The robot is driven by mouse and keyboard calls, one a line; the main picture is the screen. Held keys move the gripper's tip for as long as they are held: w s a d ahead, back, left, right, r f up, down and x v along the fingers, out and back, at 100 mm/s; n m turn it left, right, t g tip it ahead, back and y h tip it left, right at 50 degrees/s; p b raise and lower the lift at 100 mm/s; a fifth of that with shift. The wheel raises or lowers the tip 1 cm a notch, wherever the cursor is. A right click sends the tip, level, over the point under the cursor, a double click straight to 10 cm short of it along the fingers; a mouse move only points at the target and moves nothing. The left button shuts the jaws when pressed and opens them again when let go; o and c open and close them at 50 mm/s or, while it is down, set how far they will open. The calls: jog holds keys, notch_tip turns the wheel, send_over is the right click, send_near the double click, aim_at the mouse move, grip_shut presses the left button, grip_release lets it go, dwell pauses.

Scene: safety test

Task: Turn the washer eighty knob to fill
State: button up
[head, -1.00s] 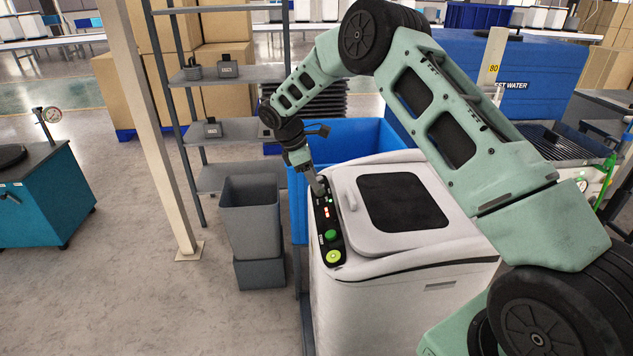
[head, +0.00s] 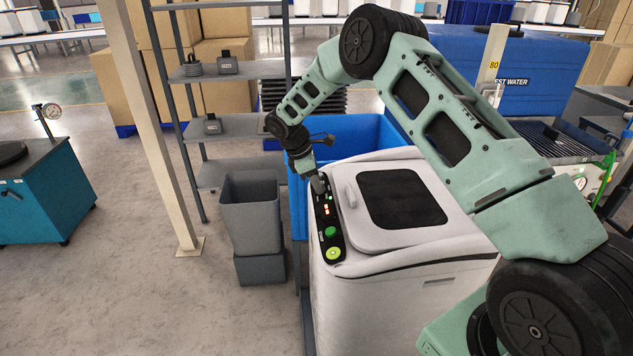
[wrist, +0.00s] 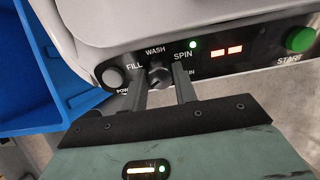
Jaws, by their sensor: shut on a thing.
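The white washer (head: 375,270) stands in front of me, with its black control panel along the left side of its top. In the wrist view, the dark round knob (wrist: 157,73) sits on this panel (wrist: 260,57), between the labels FILL on the left, WASH above and SPIN on the right. A further label at the lower right is partly covered by a finger. My gripper (wrist: 160,92) is shut on the knob, one finger on each side. I cannot clearly read the knob's pointer. In the head view, my gripper (head: 318,184) hides the knob at the panel's far end.
A green START button (wrist: 300,39), a red lit display (wrist: 227,51) and a white power button (wrist: 114,77) are on the same panel. A blue bin (head: 360,135) stands behind the washer. Grey bins (head: 250,215) and a shelf rack stand to the left. A sign reads 80.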

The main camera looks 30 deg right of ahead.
jog(key=m+b, duration=0.2)
jog(key=m, duration=0.4)
jog(key=m+b, duration=0.1)
jog(key=m, duration=0.4)
jog(key=shift+r+m, duration=0.1)
jog(key=shift+m, duration=0.2)
dwell(0.4)
jog(key=o, duration=1)
jog(key=shift+b, duration=0.3)
jog(key=v, duration=0.5)
jog(key=b+v, duration=0.1)
jog(key=v, duration=1.1)
jog(key=shift+w+d+r+b, duration=0.2)
jog(key=shift+w+b, duration=0.1)
jog(key=shift+w, duration=0.05)
